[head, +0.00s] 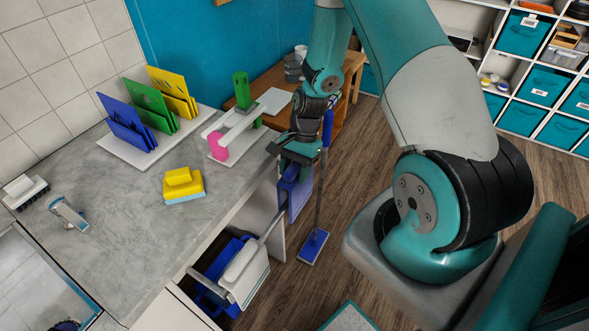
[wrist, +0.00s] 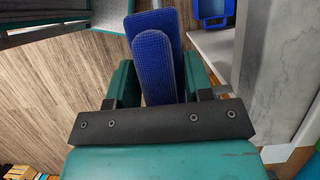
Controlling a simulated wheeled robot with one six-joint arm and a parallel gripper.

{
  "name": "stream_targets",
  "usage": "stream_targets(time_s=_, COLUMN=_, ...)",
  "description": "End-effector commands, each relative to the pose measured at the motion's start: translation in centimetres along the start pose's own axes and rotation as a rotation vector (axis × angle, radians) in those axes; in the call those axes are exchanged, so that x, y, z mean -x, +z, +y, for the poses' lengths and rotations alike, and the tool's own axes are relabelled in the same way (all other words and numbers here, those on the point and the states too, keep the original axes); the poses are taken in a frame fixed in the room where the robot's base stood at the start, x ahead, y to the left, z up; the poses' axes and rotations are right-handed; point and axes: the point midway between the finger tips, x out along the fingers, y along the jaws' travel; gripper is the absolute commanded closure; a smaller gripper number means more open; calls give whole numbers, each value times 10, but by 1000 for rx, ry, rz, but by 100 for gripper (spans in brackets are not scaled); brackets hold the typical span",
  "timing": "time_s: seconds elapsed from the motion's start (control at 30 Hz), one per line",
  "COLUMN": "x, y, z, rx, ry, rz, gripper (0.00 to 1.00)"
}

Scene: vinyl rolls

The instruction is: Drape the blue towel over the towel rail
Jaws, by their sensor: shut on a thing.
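The blue towel (head: 295,193) hangs from my gripper (head: 299,150) in the head view, just off the counter's far front corner. My gripper is shut on it. In the wrist view the towel (wrist: 155,70) shows as a narrow blue strip between the fingers of my gripper (wrist: 165,85). A pale bar (head: 271,226), which may be the towel rail, sticks out along the counter front, nearer than the towel. The towel appears apart from it. A whitish panel or cloth (head: 246,281) hangs at its near end; I cannot tell which.
A mop (head: 313,247) with a blue head stands on the floor close to the towel. A yellow sponge (head: 182,183) and several coloured boards (head: 152,111) occupy the counter top. Floor is clear right of the mop.

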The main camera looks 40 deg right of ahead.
Motion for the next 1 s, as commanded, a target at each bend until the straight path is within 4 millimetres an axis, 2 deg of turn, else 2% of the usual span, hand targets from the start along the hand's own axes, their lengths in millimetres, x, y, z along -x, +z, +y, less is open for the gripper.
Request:
stream_targets(time_s=0.27, x=-1, y=-5, z=-1, rx=-4, ry=-5, rz=13, gripper=92)
stream_targets(time_s=1.0, x=-36, y=-21, z=-1, rx=-5, ry=-6, rz=13, gripper=92)
